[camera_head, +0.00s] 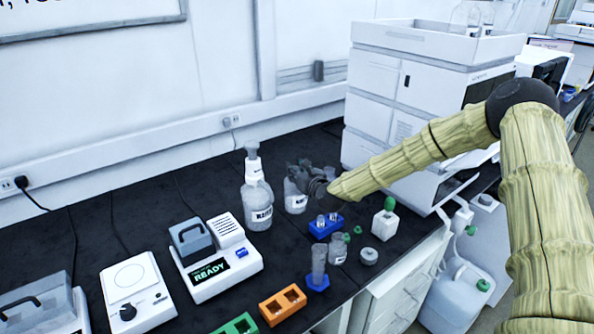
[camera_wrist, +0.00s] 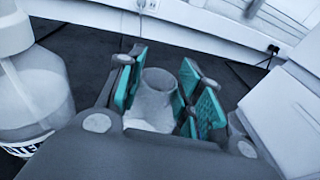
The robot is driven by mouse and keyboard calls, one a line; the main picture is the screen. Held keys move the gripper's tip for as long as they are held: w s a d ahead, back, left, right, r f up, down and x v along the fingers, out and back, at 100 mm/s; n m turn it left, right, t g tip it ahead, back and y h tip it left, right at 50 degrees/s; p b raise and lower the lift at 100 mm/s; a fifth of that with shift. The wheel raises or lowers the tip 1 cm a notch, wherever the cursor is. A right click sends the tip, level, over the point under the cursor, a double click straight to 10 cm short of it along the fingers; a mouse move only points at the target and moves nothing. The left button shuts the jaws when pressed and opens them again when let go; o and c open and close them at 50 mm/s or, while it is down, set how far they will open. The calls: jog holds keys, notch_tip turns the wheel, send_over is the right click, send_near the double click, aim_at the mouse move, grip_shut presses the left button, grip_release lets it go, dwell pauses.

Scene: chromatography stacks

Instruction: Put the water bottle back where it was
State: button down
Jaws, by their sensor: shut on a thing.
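The water bottle (camera_head: 295,200) is a clear, labelled bottle, upright at the back of the black bench. Its label is too small to read surely. My gripper (camera_head: 297,178) reaches in from the right and is shut on the bottle's upper part. In the wrist view, the teal-padded fingers of my gripper (camera_wrist: 165,95) stand on both sides of the bottle's pale neck (camera_wrist: 155,92). The fingers hide part of the bottle. I cannot tell whether its base touches the bench.
A larger labelled bottle (camera_head: 257,200) with a white top stands close on the left, also in the wrist view (camera_wrist: 38,95). A blue vial rack (camera_head: 326,228) is in front. The white chromatography stack (camera_head: 392,120) is to the right. Bare bench (camera_head: 110,225) lies at the back left.

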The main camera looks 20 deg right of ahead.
jog(key=c, duration=1)
grip_release()
jog(key=shift+f, duration=0.1)
jog(key=shift+o, duration=0.2)
jog(key=shift+r, duration=0.2)
jog(key=shift+s+d+f, duration=0.1)
jog(key=shift+s, duration=0.2)
jog(key=b+v, duration=0.1)
jog(key=v, duration=1)
jog(key=shift+s+b, duration=0.2)
jog(key=shift+b, duration=0.2)
